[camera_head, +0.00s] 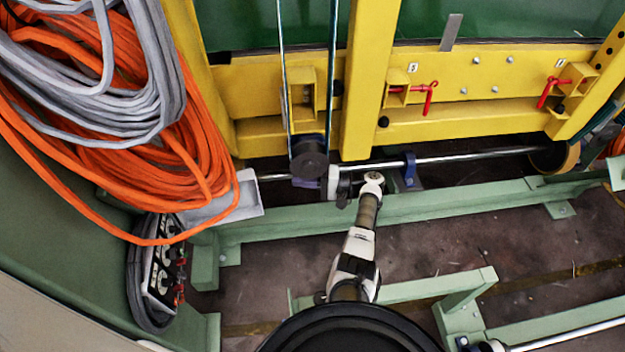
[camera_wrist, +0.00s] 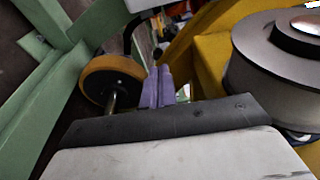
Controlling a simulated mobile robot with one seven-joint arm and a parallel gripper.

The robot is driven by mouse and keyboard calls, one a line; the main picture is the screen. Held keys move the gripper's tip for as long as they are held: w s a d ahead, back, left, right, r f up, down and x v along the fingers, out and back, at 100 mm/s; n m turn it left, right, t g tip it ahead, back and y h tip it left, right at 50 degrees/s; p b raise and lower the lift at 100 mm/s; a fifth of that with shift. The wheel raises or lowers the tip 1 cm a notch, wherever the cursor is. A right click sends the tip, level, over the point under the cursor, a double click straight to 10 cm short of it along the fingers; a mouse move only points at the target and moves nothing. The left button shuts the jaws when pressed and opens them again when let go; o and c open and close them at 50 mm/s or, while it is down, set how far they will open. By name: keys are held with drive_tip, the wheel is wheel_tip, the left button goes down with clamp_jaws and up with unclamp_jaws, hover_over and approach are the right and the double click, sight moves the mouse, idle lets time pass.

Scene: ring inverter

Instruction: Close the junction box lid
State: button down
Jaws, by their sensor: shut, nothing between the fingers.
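I cannot clearly make out a junction box or its lid. A pale grey, tray-like metal piece (camera_head: 235,203) sits below the cable coils in the head view; I cannot tell if it is the box or lid. My gripper (camera_head: 303,183) is low in front of the yellow frame, pointing left, to the right of that grey piece and apart from it. Its fingers are partly hidden by a dark round pulley. In the wrist view my purple fingers (camera_wrist: 158,88) are together and empty.
Orange cables (camera_head: 125,150) and grey cables (camera_head: 125,75) hang at left above a socket box (camera_head: 162,265). A dark pulley (camera_head: 308,158) also shows close in the wrist view (camera_wrist: 275,70). An orange-rimmed wheel (camera_wrist: 105,82) is at left there. A green beam (camera_head: 430,203) crosses below.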

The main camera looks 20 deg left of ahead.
drive_tip(key=s+a+p, duration=0.4)
drive_tip(key=s+a, duration=0.2)
drive_tip(key=a, duration=0.5)
drive_tip(key=shift+s, duration=0.35)
drive_tip(key=shift+s, duration=0.1)
